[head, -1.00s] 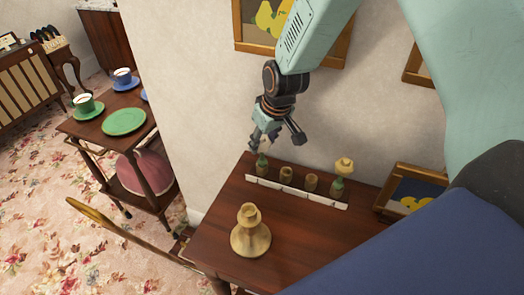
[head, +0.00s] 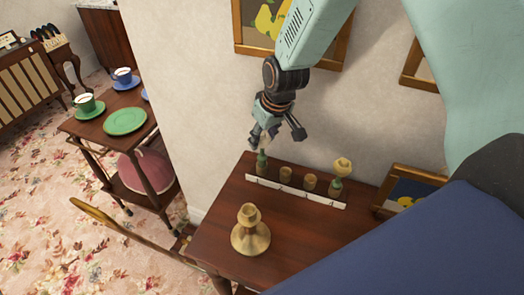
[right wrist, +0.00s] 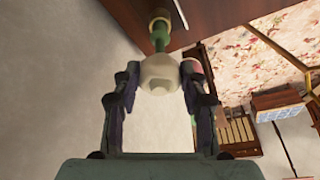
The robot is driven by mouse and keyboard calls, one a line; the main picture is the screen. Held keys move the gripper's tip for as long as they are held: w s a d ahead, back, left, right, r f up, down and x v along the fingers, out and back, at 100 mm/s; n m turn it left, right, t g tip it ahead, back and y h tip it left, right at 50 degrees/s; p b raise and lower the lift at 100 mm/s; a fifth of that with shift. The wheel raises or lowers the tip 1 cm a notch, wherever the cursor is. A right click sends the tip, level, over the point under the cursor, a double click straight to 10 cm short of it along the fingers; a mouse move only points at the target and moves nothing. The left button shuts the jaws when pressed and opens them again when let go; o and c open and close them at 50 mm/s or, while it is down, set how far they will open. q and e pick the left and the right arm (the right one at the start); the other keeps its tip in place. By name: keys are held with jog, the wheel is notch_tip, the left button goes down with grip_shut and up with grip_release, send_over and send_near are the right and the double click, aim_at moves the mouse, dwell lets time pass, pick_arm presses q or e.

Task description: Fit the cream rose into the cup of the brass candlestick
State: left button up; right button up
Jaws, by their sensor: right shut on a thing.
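The brass candlestick (head: 250,236) stands upright near the table's front left, its cup (head: 248,213) open and empty. My right gripper (head: 263,141) is above the leftmost holder of the row at the back. In the right wrist view it is shut on the pale cream rose (right wrist: 160,75), seen as a rounded head between the fingers. Its green stem (right wrist: 160,36) runs down toward the holder; in the head view the stem (head: 262,160) also shows at that holder. The fingers hide most of the head there. My left gripper is not in view.
A white-fronted rack (head: 290,192) has two empty holders and, at its right end, a yellowish rose (head: 342,165) on a green stem. A framed picture (head: 405,195) leans at the right. The table's middle is clear.

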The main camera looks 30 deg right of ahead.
jog(key=shift+r+p, duration=0.5)
jog(key=shift+r, duration=0.05)
jog(key=shift+r+p, duration=0.95)
jog(key=shift+r, duration=0.1)
